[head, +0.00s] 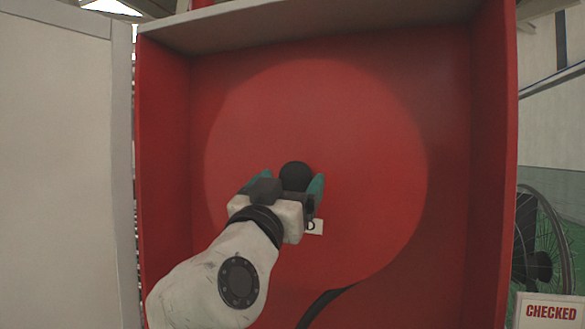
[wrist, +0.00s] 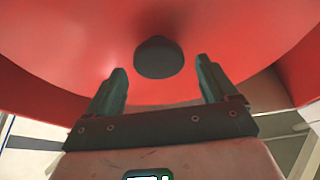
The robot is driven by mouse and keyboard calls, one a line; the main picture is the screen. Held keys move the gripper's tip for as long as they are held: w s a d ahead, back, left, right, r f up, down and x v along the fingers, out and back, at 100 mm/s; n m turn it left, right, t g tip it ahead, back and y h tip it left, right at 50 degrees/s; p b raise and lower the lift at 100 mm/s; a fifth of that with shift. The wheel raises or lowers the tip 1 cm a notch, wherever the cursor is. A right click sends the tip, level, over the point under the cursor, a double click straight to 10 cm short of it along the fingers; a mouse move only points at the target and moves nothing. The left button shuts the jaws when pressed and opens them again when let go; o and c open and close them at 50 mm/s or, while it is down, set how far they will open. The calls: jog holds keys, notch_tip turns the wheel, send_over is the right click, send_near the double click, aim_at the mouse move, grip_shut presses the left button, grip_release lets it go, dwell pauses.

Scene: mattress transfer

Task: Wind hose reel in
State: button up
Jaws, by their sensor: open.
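The hose reel (head: 370,150) is a large red disc inside a red open cabinet (head: 490,170). A black round knob (head: 295,174) stands out from the disc near its middle; it also shows in the wrist view (wrist: 158,58). My gripper (head: 293,186) is open in front of the disc, with the knob between or just beyond its teal fingertips. In the wrist view my gripper (wrist: 160,88) points at the knob, which sits ahead of the gap, apart from both fingers. A black hose (head: 322,304) comes out at the disc's lower edge. A small white label (head: 314,226) is partly hidden by my gripper.
The cabinet's side walls and top edge (head: 320,22) frame the disc closely. A pale panel (head: 60,170), perhaps its door, stands at left. At right are a spoked wheel (head: 532,240) and a "CHECKED" sign (head: 550,311).

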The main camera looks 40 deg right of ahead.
jog(key=shift+x, duration=1.05)
jog(key=c, duration=1.5)
jog(key=shift+o, duration=0.2)
jog(key=shift+f, duration=0.1)
